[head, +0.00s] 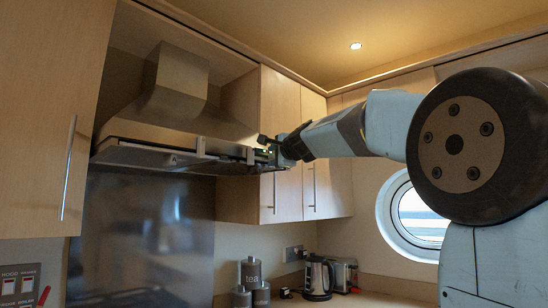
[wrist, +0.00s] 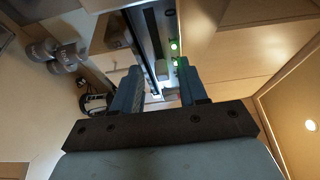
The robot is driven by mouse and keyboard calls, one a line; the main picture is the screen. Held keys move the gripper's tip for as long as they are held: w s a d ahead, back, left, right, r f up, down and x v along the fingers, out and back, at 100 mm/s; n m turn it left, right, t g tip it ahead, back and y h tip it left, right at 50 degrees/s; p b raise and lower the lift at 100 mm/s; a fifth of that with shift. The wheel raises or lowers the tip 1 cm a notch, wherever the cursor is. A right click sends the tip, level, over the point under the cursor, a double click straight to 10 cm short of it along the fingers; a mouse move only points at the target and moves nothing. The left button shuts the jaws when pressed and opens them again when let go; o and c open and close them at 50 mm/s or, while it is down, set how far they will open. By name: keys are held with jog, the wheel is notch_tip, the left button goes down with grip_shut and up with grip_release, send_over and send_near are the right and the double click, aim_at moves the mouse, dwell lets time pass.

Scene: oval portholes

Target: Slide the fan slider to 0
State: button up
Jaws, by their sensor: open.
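The steel cooker hood (head: 178,85) hangs on the wall at left in the head view, with a dark control strip (head: 140,153) along its front edge. My gripper (head: 267,147) is at the right end of the hood's front edge. In the wrist view, its two blue fingers are apart, with the hood edge and a small pale block (wrist: 162,70) showing between them. I cannot tell whether the fingers touch it.
Wall cupboards (head: 280,140) stand right behind the gripper, and a tall cupboard door (head: 45,110) is at left. Canisters (head: 250,275) and a kettle (head: 318,278) stand on the counter below. Green lights (wrist: 174,45) glow by the hood edge.

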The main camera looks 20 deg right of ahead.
jog(key=shift+w, duration=0.25)
jog(key=shift+c, duration=0.2)
grip_shut()
dwell(0.4)
